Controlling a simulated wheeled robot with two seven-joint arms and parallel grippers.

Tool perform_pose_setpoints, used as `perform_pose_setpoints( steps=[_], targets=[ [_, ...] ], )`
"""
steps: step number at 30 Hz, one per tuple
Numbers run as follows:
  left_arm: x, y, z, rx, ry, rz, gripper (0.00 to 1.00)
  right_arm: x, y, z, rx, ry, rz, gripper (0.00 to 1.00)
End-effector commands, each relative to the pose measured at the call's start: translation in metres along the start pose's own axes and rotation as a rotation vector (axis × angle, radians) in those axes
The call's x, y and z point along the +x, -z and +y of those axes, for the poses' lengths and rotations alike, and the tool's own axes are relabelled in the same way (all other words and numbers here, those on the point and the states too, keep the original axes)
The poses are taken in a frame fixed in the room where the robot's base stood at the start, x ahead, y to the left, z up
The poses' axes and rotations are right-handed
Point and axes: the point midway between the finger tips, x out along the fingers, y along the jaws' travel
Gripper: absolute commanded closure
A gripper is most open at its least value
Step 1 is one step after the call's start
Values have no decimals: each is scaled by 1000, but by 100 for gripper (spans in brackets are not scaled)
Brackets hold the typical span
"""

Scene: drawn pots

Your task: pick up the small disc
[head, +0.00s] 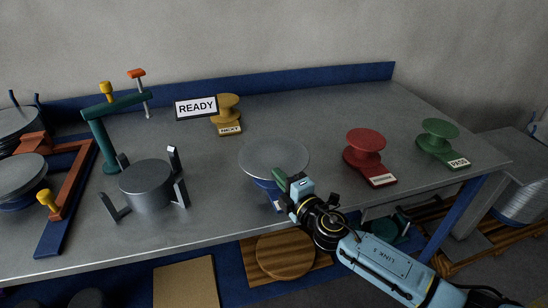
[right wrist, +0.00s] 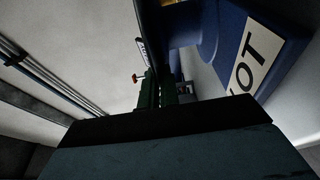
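A pale grey round disc (head: 274,156) lies flat on top of a blue stand (head: 264,188) near the table's front edge. It is the only thin bare disc near my gripper, but I cannot tell for certain that it is the small one. My right gripper (head: 282,182) is at the disc's front rim, beside the blue stand. Its dark green fingers (right wrist: 165,92) look close together in the right wrist view, with the blue stand (right wrist: 235,45) and its partly cut-off label beside them. I cannot tell whether they touch anything. My left gripper is out of view.
A dark grey cylinder (head: 147,184) sits among upright jaws to the left, near a green clamp post (head: 102,140). Red (head: 365,150), green (head: 438,135) and yellow (head: 227,108) knobs stand to the right and back. A READY sign (head: 196,107) stands behind.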

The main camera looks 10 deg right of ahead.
Motion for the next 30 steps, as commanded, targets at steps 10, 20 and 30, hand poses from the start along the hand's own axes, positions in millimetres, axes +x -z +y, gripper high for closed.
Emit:
perform_pose_setpoints(
  steps=[10,20,30],
  targets=[
    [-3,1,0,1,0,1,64,0,0,4,-1,-2,0,100],
    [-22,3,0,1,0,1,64,0,0,24,1,-2,0,100],
    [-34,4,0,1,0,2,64,0,0,37,-1,-2,0,100]
  ],
)
